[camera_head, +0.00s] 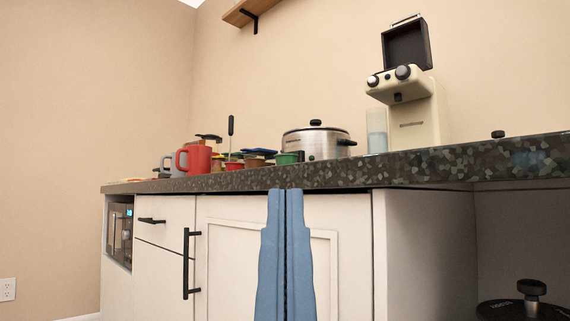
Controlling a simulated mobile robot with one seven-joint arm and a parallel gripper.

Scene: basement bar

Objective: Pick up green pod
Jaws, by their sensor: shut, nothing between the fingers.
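My gripper (285,192) points up in front of the white cabinet door, with two blue fingers side by side. It is shut and empty. Its tips appear at the counter's lower edge, below the green object and apart from it.
Red (195,159) and grey (166,165) mugs and several small coloured items (257,153) crowd the counter left of the green object. A steel pot (316,141) and a cream coffee machine (412,115) stand to the right. The counter's right front is mostly clear.

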